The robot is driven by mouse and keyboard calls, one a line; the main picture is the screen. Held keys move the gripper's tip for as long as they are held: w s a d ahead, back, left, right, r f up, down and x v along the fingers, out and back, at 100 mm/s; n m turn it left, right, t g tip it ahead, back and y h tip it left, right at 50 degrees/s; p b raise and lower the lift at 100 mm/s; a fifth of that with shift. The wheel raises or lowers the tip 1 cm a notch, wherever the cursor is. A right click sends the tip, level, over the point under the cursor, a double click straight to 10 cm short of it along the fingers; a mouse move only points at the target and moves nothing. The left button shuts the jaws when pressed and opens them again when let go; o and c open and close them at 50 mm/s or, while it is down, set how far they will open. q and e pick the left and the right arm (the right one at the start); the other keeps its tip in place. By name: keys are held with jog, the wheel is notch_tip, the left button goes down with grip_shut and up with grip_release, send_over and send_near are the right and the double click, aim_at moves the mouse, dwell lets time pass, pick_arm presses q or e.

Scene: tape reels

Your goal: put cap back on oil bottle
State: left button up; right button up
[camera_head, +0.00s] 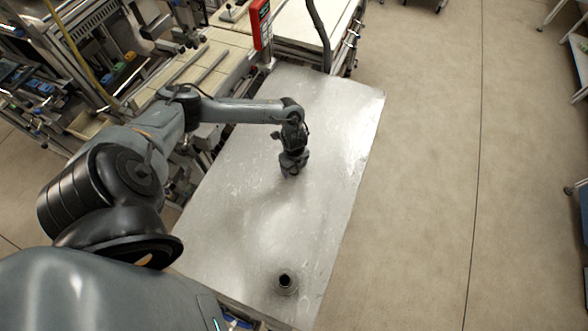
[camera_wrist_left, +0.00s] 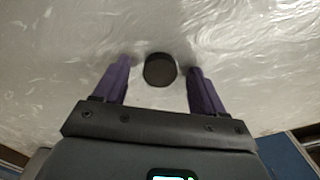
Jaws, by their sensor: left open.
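The oil bottle (camera_head: 286,281) stands upright near the front edge of the metal table, with a dark round opening at its top and no cap on it. The cap, a dark round disc (camera_wrist_left: 160,70), lies on the table in the left wrist view. My left gripper (camera_wrist_left: 160,80) is open, with its two purple fingers on either side of the cap and a gap to each. In the head view my left gripper (camera_head: 291,172) points down at the middle of the table and hides the cap. My right gripper is not in view.
The shiny metal table (camera_head: 230,215) is otherwise clear between the gripper and the bottle. A red device (camera_head: 261,24) and a dark hanging cable stand at the far end. Machinery and benches line the left; bare floor lies to the right.

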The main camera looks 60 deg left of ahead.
aim_at(294, 169)
pick_arm(q)
jog(key=c, duration=1.1)
jog(key=shift+r, duration=0.45)
notch_tip(294, 169, up, 4)
jog(key=shift+f, duration=0.2)
jog(key=shift+w+d+r+p, duration=0.45)
jog(key=shift+d+r, duration=0.65)
jog(key=shift+d, duration=0.8)
jog(key=shift+w+d+r+p, duration=0.3)
jog(key=shift+d+r+p, duration=0.55)
jog(key=shift+d, duration=1.05)
jog(key=shift+w+d+r+p, duration=0.35)
jog(key=shift+d+r, duration=0.95)
jog(key=shift+d, duration=0.6)
